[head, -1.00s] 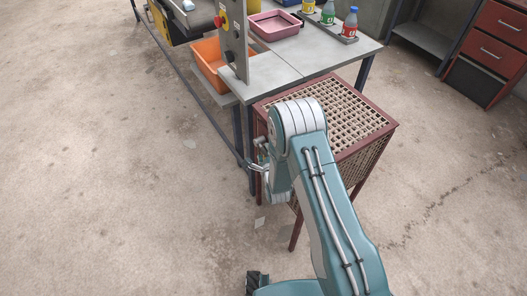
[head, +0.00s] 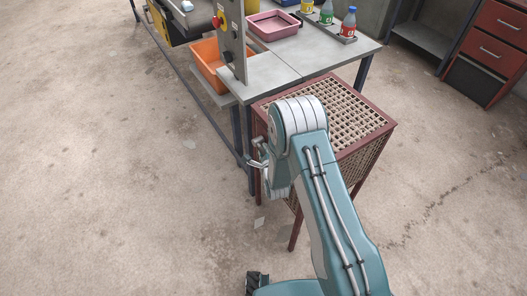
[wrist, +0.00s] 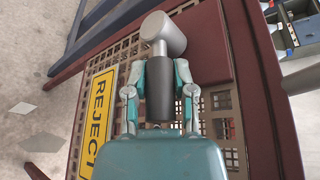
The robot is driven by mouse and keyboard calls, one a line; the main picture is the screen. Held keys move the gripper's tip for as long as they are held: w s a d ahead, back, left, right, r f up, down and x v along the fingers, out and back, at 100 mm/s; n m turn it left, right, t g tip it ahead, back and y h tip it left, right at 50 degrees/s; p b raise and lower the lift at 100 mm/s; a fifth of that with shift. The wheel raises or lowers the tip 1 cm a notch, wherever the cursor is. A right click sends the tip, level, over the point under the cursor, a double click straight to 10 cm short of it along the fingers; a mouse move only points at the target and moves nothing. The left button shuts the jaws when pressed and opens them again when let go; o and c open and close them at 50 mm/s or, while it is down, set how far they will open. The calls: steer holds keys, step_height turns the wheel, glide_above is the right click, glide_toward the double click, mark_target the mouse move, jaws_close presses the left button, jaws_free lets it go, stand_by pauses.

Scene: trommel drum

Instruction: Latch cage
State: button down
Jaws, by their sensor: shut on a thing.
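The cage (head: 378,133) is a red-brown frame with tan mesh, standing by the table's near corner. In the wrist view its mesh front (wrist: 104,65) carries a yellow REJECT sign (wrist: 97,108). A latch handle (wrist: 160,92) with a dark grip and a grey metal end lies in front of a red-brown plate (wrist: 210,45) on the cage. My gripper (wrist: 159,92) is shut on the dark grip, one finger on each side. In the head view my arm hides most of the cage front; the gripper (head: 256,163) shows only partly at the cage's left side.
A grey table (head: 285,68) adjoins the cage, with a pink tray (head: 273,27), bottles (head: 327,12) and an upright control panel (head: 232,40). An orange bin (head: 208,68) sits beside it. A red drawer cabinet (head: 497,45) stands far right. Floor at left is open.

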mark_target(261, 143)
steer(key=r+g, duration=0.1)
steer(key=g+h, duration=0.1)
steer(key=shift+w+a+r+n+g, duration=0.15)
steer(key=shift+a+r+n+g, duration=0.1)
steer(key=shift+r+n+g, duration=0.15)
steer(key=shift+w+a+r+n+g+h, duration=0.15)
steer(key=shift+r+g+h, duration=0.25)
steer(key=shift+g, duration=0.3)
steer(key=shift+w+r+n+g+h, duration=0.1)
steer(key=shift+r+n+g+h, duration=0.05)
steer(key=shift+g+h, duration=0.45)
steer(key=shift+c, duration=2.2)
jaws_free()
steer(key=shift+a, duration=0.2)
steer(key=shift+d, duration=0.1)
steer(key=shift+d+r, duration=0.1)
steer(key=shift+r, duration=0.05)
steer(key=v, duration=1.1)
steer(key=shift+r+g, duration=0.25)
steer(key=shift+g, duration=0.05)
